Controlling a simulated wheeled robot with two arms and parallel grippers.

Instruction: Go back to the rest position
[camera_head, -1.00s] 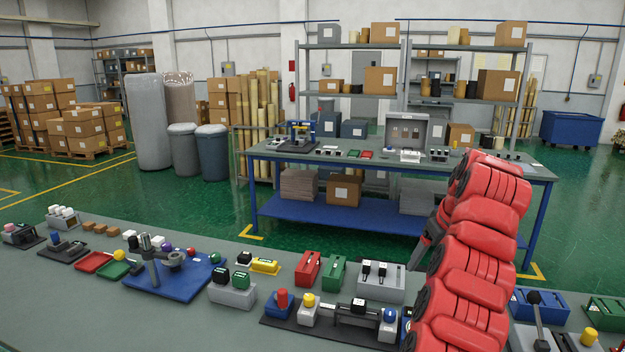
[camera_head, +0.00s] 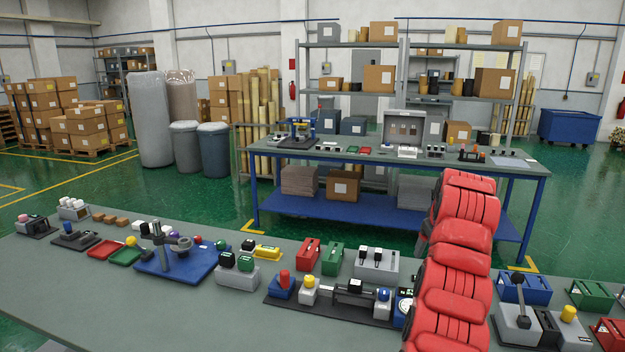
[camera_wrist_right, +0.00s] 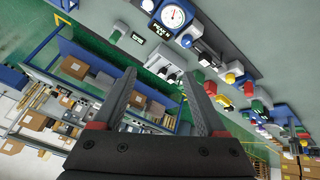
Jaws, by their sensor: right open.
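My right arm (camera_head: 450,265) shows in the head view as a red segmented arm rising over the right part of the near bench (camera_head: 120,310). The right gripper's jaws are hidden behind the arm there. In the right wrist view my right gripper (camera_wrist_right: 157,95) is open, with two dark fingers well apart and nothing between them. The bench and its parts show beyond the fingers, tilted in that view. My left gripper is not in view.
The near bench holds a blue base plate with a post (camera_head: 165,255), a red box (camera_head: 308,253), a green box (camera_head: 332,258) and a dial gauge (camera_wrist_right: 173,17). A blue-framed workbench (camera_head: 262,170) stands behind. The near bench's left front is clear.

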